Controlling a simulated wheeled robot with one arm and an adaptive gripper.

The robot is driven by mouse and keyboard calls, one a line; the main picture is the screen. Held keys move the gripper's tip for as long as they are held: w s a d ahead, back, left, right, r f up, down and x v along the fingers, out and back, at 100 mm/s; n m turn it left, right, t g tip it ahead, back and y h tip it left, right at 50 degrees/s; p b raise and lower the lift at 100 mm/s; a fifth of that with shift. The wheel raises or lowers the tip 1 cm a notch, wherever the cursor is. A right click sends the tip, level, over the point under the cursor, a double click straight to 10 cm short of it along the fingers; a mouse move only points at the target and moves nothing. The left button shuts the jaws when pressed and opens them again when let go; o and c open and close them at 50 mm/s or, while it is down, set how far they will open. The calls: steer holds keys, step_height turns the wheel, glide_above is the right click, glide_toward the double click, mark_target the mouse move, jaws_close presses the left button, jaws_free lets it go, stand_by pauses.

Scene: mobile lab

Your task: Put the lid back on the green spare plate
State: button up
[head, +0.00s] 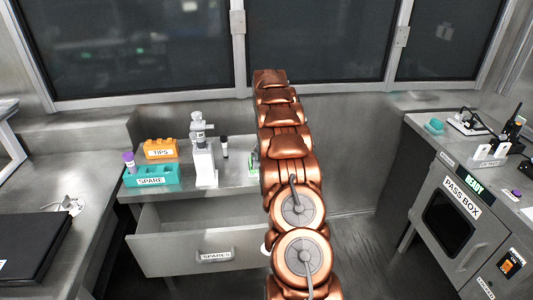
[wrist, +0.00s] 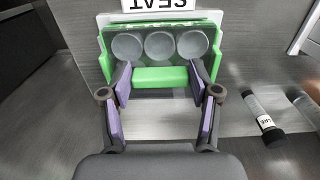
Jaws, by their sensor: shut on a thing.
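My gripper (wrist: 160,82) shows in the wrist view, its purple-padded fingers on both sides of a bright green block (wrist: 160,77). It is shut on this block. Three grey round discs (wrist: 160,45) sit in a row just beyond it, within a green frame (wrist: 160,26) that reaches wider than the fingers. I cannot tell which green part is the plate and which is the lid. A pale board with a SEAT label (wrist: 158,5) lies behind. In the head view only a sliver of green (head: 253,165) shows beside my arm, which hides the gripper.
A teal SPARE rack (head: 151,181) with a purple-capped tube, an orange TIPS box (head: 160,149) and a white instrument (head: 204,165) stand left of my arm. The SPARES drawer (head: 170,250) is open below. A dark-capped vial (wrist: 263,118) is right of my gripper.

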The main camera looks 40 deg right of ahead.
steer(key=shift+f, duration=0.5)
steer(key=o, duration=1.1)
steer(key=shift+c, duration=0.2)
steer(key=shift+r, duration=0.1)
step_height(320, 180, up, 6)
steer(key=shift+r, duration=0.65)
